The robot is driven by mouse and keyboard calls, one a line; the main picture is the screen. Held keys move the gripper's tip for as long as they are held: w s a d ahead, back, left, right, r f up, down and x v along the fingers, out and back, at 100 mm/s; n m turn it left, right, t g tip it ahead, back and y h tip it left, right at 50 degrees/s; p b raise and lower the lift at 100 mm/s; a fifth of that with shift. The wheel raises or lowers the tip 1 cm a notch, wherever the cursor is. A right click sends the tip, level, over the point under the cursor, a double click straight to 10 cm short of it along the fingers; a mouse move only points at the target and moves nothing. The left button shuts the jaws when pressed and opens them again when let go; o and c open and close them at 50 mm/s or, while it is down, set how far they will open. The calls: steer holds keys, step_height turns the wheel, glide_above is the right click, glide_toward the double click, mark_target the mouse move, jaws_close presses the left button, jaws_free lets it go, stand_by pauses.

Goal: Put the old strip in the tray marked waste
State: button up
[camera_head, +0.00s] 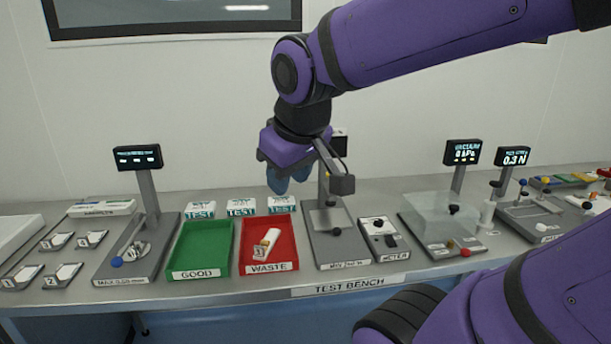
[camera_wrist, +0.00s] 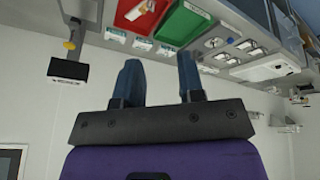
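The red tray (camera_head: 283,237) labelled WASTE stands on the bench, just right of the green tray. A strip (camera_head: 267,243), whitish with an orange-tan part and a small numbered tag, lies inside the red tray. In the wrist view the red tray (camera_wrist: 122,18) shows near the top with the whitish strip (camera_wrist: 139,10) in it. My gripper (camera_head: 290,180) is above and behind the red tray, raised clear of the bench. In the wrist view its two blue fingers (camera_wrist: 160,80) stand wide apart with nothing between them.
The green tray (camera_head: 220,240) marked GOOD is empty. White TEST boxes (camera_head: 241,207) stand behind the trays. A grey stand (camera_head: 335,245) and a meter (camera_head: 382,238) are to the right, and a station with a display (camera_head: 137,158) is to the left. Small numbered cards lie at far left.

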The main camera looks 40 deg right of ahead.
steer(key=shift+m+t+y, duration=0.3)
steer(key=shift+m+y, duration=0.1)
steer(key=shift+y, duration=0.2)
steer(key=s, duration=0.1)
steer(key=s+r, duration=0.1)
steer(key=s, duration=0.2)
steer(key=shift+s+a+r, duration=0.25)
steer(key=shift+s+a, duration=0.1)
steer(key=shift+s, duration=0.05)
steer(key=shift+w, duration=0.1)
stand_by(0.6)
